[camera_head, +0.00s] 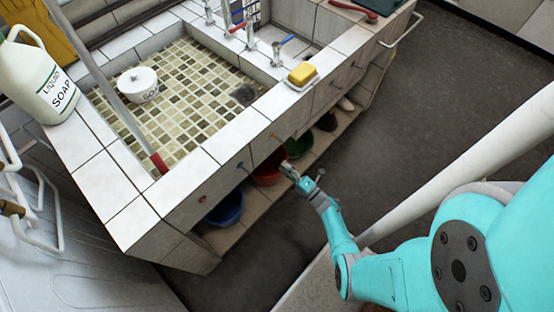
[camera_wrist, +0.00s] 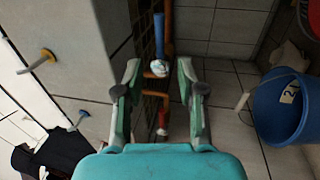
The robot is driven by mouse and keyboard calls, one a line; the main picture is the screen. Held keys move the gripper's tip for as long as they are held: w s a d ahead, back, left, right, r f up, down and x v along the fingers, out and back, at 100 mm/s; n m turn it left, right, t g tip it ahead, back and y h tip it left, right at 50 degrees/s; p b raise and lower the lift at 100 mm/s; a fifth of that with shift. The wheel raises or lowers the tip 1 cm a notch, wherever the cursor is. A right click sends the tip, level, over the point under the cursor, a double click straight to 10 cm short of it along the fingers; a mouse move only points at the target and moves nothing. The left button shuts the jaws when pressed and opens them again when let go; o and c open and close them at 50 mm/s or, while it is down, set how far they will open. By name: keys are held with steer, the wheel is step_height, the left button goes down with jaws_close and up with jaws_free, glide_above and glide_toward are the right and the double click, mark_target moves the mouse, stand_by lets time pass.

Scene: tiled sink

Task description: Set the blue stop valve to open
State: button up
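In the wrist view the blue stop valve (camera_wrist: 159,36) has a long blue handle. It points up the picture from a pale valve body (camera_wrist: 158,69), beside a copper-coloured pipe and roughly in line with it. My gripper (camera_wrist: 159,72) is open, with one finger on each side of the valve's column in the picture. Nothing is held, and contact with the valve cannot be told. In the head view my gripper (camera_head: 291,171) is low in front of the sink counter. The blue stop valve under the counter is hidden there.
A red-handled valve (camera_wrist: 163,121) sits lower on the pipes. A blue bucket (camera_wrist: 278,108) stands right; a panel with a yellow knob (camera_wrist: 39,61) and a blue knob (camera_wrist: 77,120) is left. Above are the tiled sink (camera_head: 185,90), soap jug (camera_head: 38,78) and yellow sponge (camera_head: 302,73).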

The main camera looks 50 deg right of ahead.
steer(key=shift+s+f, duration=0.2)
steer(key=shift+s, duration=0.9)
